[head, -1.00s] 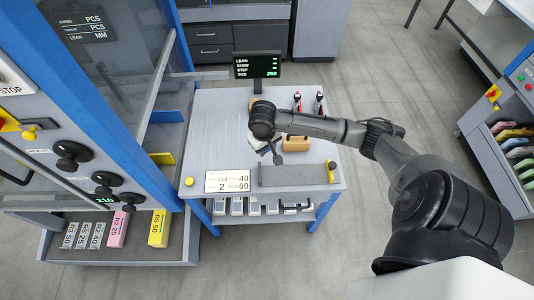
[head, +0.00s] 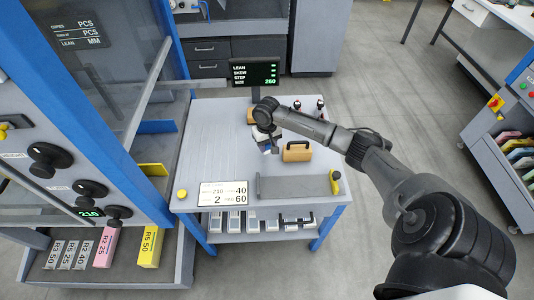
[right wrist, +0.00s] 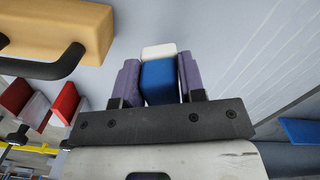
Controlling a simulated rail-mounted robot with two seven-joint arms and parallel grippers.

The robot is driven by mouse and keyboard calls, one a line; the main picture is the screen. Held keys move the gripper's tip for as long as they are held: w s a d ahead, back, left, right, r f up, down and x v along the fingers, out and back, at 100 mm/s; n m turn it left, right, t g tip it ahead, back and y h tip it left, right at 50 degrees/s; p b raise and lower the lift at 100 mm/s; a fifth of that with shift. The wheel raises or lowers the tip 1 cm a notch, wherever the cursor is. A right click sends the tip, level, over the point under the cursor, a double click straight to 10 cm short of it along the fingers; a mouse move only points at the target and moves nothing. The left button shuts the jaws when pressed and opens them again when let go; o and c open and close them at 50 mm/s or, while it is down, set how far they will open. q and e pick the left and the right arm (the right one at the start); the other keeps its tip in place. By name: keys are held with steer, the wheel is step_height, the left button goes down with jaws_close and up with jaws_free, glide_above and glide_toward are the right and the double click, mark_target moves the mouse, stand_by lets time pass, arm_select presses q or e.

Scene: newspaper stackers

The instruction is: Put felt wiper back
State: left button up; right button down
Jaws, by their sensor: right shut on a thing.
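The felt wiper (right wrist: 158,82), a blue block with a white end, is between the fingers of my right gripper (right wrist: 160,78) in the right wrist view. The purple finger pads press on both its sides. In the head view my right gripper (head: 269,146) is over the light grey table (head: 215,135), left of a wooden block with a dark handle (head: 296,152). The wiper is small and mostly hidden there. I cannot tell whether it touches the tabletop. My left gripper is not in view.
A display on a stand (head: 255,74) rises at the table's back. Two red-and-dark items (head: 319,106) stand at the back right. The table's left part is clear.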

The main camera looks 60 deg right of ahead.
mark_target(267, 151)
steer(key=shift+w+d+f, duration=0.2)
steer(key=shift+d, duration=0.05)
step_height(267, 151, down, 4)
steer(key=shift+f+b, duration=0.1)
steer(key=shift+b, duration=0.75)
steer(key=c, duration=0.7)
jaws_free()
